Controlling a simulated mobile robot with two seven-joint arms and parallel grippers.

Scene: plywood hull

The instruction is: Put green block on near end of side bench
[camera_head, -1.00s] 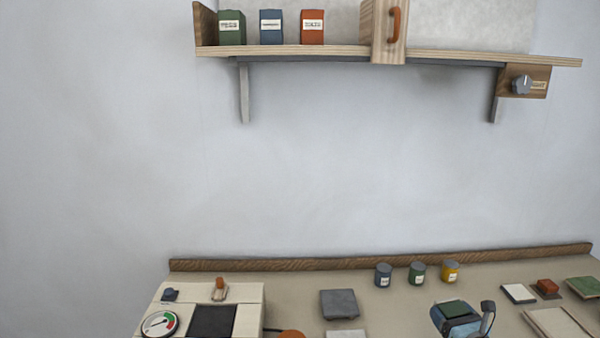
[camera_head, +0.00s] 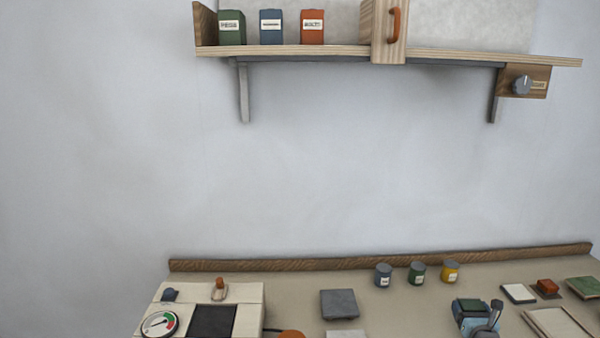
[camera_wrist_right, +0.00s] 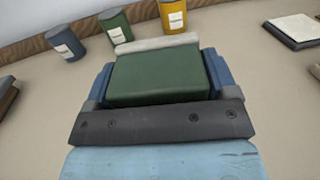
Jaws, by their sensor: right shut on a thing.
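The green block (camera_wrist_right: 158,75) is between the blue fingers of my right gripper (camera_wrist_right: 160,78) in the right wrist view, and the gripper is shut on it. In the head view the right gripper (camera_head: 474,306) is low at the right, above the bench top, with the block's dark green top (camera_head: 473,303) showing between its fingers. The height of the block above the bench is hard to tell. The bench (camera_head: 290,279) runs along the wall. I cannot tell whether this is the side bench. My left gripper is not in view.
Blue (camera_head: 383,275), green (camera_head: 417,273) and yellow (camera_head: 450,272) tins stand at the back of the bench. A grey square plate (camera_head: 339,304) and a box with a gauge (camera_head: 246,294) are to the left. A white tile (camera_head: 519,293), a red block (camera_head: 547,286) and a green pad (camera_head: 583,287) are to the right.

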